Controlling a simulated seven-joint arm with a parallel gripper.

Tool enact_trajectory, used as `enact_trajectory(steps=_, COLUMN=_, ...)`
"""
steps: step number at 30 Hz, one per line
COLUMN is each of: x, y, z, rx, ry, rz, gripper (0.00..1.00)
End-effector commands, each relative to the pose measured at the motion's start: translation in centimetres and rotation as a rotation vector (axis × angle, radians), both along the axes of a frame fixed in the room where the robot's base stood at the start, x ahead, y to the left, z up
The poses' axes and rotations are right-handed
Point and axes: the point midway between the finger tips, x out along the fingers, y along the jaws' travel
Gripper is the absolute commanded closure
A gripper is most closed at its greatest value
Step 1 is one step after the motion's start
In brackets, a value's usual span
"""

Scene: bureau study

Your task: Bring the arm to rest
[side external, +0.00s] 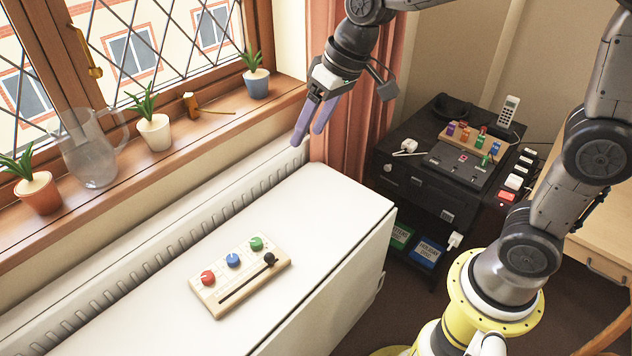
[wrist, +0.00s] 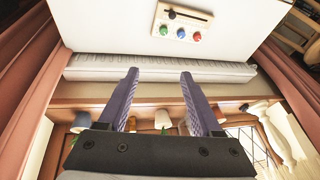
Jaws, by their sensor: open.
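My gripper (side external: 315,122) hangs from my arm in the upper middle of the side external view, in front of the pink curtain and above the far end of the white cabinet top. Its two purple fingers are apart, with nothing between them. In the wrist view my gripper (wrist: 158,80) also shows open and empty, with the radiator behind the fingertips. The white cabinet (side external: 330,205) has a wooden board (side external: 238,275) on top with red, blue and green knobs and a black-knobbed slider. The board (wrist: 182,20) lies well apart from the fingers in the wrist view.
The wooden windowsill (side external: 185,150) holds potted plants, a glass jug (side external: 90,150) and a small orange item (side external: 191,104). A radiator (side external: 150,240) runs below it. A black cart (side external: 420,175) with devices stands right of the curtain. The cabinet top around the board is clear.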

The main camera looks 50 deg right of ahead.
Motion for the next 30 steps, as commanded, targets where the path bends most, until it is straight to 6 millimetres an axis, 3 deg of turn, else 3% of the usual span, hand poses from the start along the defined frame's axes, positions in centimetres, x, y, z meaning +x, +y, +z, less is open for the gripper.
enact_trajectory(steps=3, x=-3.9, y=-2.0, z=3.0, rx=-0.016, ry=-0.075, rz=-0.024, gripper=0.34)
enact_trajectory(steps=8, x=-9.6, y=-4.2, z=4.8, rx=-0.048, ry=-0.153, rz=-0.056, gripper=0.34)
enact_trajectory(steps=13, x=-15.5, y=-6.1, z=4.5, rx=-0.093, ry=-0.209, rz=-0.086, gripper=0.34)
enact_trajectory(steps=18, x=-19.7, y=-7.3, z=2.5, rx=-0.134, ry=-0.216, rz=-0.106, gripper=0.34)
enact_trajectory(steps=23, x=-21.5, y=-7.8, z=0.2, rx=-0.163, ry=-0.158, rz=-0.103, gripper=0.34)
enact_trajectory(steps=30, x=-21.5, y=-7.9, z=0.1, rx=-0.165, ry=-0.151, rz=-0.108, gripper=0.34)
